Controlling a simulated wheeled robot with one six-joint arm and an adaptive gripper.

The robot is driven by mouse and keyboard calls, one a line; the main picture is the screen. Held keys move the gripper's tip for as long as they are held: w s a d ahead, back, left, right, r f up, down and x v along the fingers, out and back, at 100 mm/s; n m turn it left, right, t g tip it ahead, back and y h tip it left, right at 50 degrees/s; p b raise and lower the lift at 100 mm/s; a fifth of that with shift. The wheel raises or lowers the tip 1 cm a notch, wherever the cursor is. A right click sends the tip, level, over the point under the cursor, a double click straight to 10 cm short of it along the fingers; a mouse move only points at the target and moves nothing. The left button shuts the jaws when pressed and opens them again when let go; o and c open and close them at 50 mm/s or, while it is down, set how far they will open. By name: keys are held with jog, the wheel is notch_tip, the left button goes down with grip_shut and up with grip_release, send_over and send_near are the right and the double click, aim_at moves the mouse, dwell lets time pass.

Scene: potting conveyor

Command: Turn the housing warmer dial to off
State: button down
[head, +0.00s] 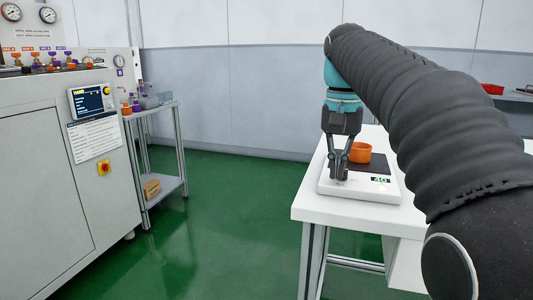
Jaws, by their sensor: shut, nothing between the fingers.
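A flat white device (362,194), which looks like the housing warmer, sits on the white table near its front left corner. It has a dark top plate and a small green lit display (380,180) on its front right part. My gripper (339,177) points straight down over the front left part of the warmer, left of the housing. Its fingers are shut and empty. I cannot make out the dial; the fingers may hide it. I cannot tell whether the fingertips touch the warmer.
The white table (310,204) has bare top around the warmer. My arm covers much of its right side. A grey machine cabinet (50,180) and a metal side shelf (168,195) stand at left. The green floor (215,230) between is clear.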

jog(key=shift+d+r+p, duration=0.1)
jog(key=shift+d+p, duration=0.05)
jog(key=shift+p, duration=0.15)
dwell(0.4)
jog(key=shift+s+d+p, duration=0.3)
jog(key=shift+d+p, duration=0.2)
jog(key=shift+p, duration=0.55)
jog(key=shift+d, duration=0.4)
jog(key=shift+s, duration=0.4)
jog(key=shift+r, duration=2.95)
